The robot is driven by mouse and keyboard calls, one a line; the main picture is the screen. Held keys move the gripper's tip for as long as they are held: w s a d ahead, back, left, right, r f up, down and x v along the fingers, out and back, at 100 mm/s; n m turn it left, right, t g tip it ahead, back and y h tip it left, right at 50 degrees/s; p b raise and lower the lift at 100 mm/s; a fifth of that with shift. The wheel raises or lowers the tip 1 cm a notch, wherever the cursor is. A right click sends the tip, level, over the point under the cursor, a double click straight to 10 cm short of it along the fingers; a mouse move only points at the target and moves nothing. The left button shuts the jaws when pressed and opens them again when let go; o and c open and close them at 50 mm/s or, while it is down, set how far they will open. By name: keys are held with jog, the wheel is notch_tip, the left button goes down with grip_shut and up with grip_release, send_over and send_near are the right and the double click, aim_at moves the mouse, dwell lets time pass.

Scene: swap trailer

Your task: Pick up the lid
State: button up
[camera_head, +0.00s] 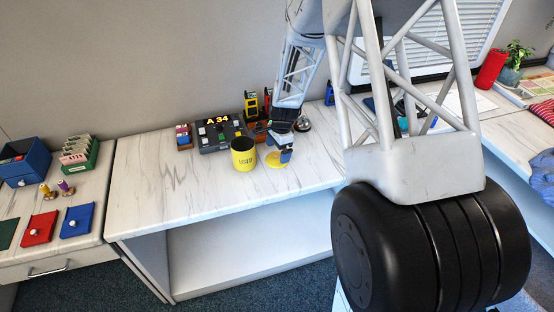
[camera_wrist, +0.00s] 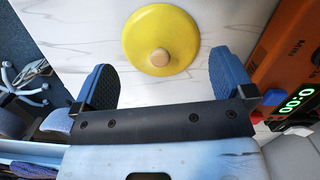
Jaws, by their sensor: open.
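The lid is a round yellow disc with a small wooden knob; in the wrist view the lid (camera_wrist: 180,28) lies flat on the white marbled counter. In the head view the lid (camera_head: 273,161) is partly hidden by my gripper (camera_head: 286,156). In the wrist view my gripper (camera_wrist: 160,78) is open, its two blue pads spread wide and empty. The lid and its knob lie just beyond the fingertips, roughly centred between them. A yellow cup (camera_head: 243,154) with dark markings stands upright on the counter, left of the lid.
A dark panel with an "A 34" display (camera_head: 217,132) stands behind the cup. An orange device with a green readout (camera_wrist: 290,65) is close to the right finger. A silver bell-like object (camera_head: 302,124) sits behind my gripper. The counter (camera_head: 165,185) is clear at front left.

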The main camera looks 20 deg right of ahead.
aim_at(277, 157)
jog(key=shift+a+f, duration=0.2)
jog(key=shift+f, duration=1.15)
jog(key=shift+s, duration=0.1)
jog(key=c, duration=1.1)
jog(key=shift+o, duration=0.2)
